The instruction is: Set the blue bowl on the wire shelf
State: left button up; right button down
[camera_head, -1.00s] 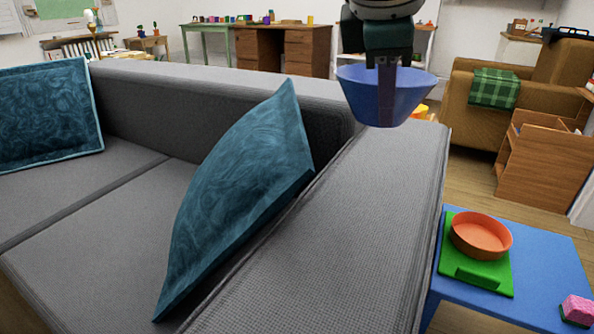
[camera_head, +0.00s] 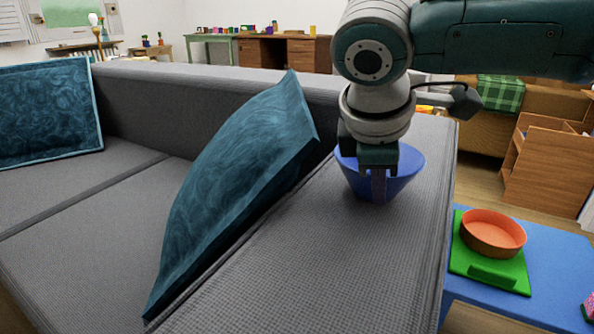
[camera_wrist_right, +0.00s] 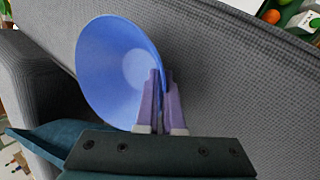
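The blue bowl (camera_head: 408,172) is over the broad grey sofa arm, roughly upright in the head view; I cannot tell whether its base touches the fabric. My right gripper (camera_head: 379,186) comes down from above and is shut on the bowl's rim. In the right wrist view the two fingers (camera_wrist_right: 160,85) pinch the wall of the bowl (camera_wrist_right: 108,65), which looks empty. My left gripper is not in view. I cannot make out a wire shelf in the current frames; my right arm covers part of the background.
A teal cushion (camera_head: 235,190) leans against the sofa arm (camera_head: 300,260) left of the bowl. A blue low table (camera_head: 550,265) at right holds an orange pan (camera_head: 492,236) on a green board (camera_head: 480,268). A wooden shelf unit (camera_head: 545,165) and an armchair stand behind.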

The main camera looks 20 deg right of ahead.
jog(key=shift+w, duration=0.1)
jog(key=c, duration=1.5)
grip_release()
jog(key=o, duration=0.5)
jog(key=shift+c, duration=0.2)
